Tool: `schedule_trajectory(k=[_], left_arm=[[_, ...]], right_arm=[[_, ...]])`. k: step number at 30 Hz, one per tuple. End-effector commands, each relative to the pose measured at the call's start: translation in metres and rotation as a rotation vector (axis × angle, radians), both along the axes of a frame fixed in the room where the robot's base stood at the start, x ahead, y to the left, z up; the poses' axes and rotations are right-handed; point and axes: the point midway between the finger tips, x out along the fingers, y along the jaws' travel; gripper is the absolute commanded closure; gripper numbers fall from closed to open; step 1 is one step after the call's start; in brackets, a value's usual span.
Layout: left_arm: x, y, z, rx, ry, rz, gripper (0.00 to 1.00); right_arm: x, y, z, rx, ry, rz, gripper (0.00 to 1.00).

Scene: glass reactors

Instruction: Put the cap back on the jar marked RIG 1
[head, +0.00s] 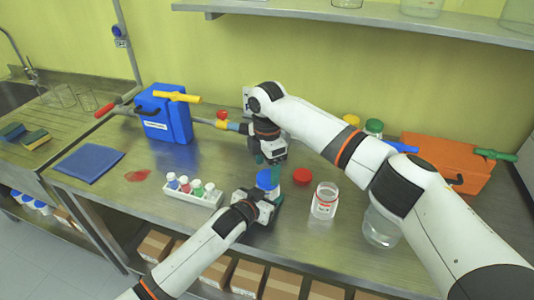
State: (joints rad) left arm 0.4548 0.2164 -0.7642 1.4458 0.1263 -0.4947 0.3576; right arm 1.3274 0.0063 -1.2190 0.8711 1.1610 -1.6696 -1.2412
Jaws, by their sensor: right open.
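An open glass jar (324,201) with an orange-red band and a small label stands upright on the steel bench; its marking is too small to read. A red cap (302,176) lies on the bench behind and left of it. A blue cap or blue-topped item (267,179) is between my two grippers. My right gripper (271,161) points down, open, just above the blue item. My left gripper (271,195) is at the near side of the blue item, which hides part of its fingers; I cannot tell whether it grips it.
A rack of small coloured-cap vials (193,192) stands to the left. A second glass vessel (380,230) is partly behind my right arm. A blue box (165,115) and an orange box (447,163) stand farther back. A red spill (137,175) lies beside a blue cloth (89,163).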

Motion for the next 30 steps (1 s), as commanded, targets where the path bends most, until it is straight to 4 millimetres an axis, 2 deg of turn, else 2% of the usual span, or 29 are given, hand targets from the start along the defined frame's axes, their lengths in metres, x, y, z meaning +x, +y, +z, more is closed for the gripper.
schedule_trajectory(k=[6, 17, 25, 30], left_arm=[[0.000, 0.000, 0.000, 0.000, 0.000, 0.000, 1.00], [0.000, 0.000, 0.000, 0.000, 0.000, 0.000, 1.00], [0.000, 0.000, 0.000, 0.001, 0.000, 0.000, 1.00], [0.000, -0.001, 0.000, 0.000, -0.001, -0.001, 1.00]], right_arm=[[0.000, 0.000, -0.023, 0.001, 0.000, -0.002, 0.30], [0.000, 0.000, -0.027, 0.001, 0.000, -0.001, 0.30], [0.000, 0.000, -0.026, 0.001, -0.002, -0.001, 0.74], [0.001, 0.000, -0.026, 0.001, -0.003, -0.024, 0.75]])
